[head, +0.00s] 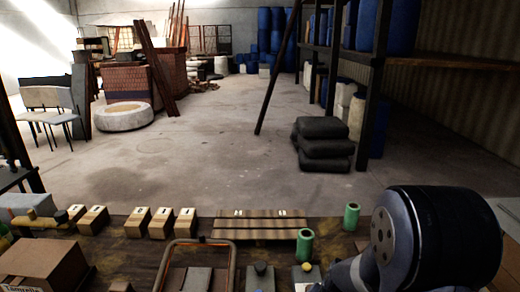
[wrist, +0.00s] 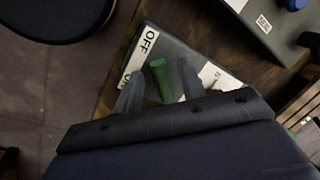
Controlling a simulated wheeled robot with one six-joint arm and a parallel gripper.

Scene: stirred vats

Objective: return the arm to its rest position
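My arm (head: 435,240) shows large and dark at the lower right of the head view, and its gripper end is hidden there. In the wrist view my gripper (wrist: 160,88) has its two grey fingers apart. A green handle or knob (wrist: 159,72) shows in the gap between them, with space at its sides. I cannot tell whether a finger touches it. It belongs with a dark grey box (wrist: 180,50) whose white label reads OFF.
Another dark box (wrist: 262,28) with a blue knob (wrist: 296,4) lies close by. Black sacks (head: 322,145) lie beyond the bench; the floor (head: 215,165) is mostly clear.

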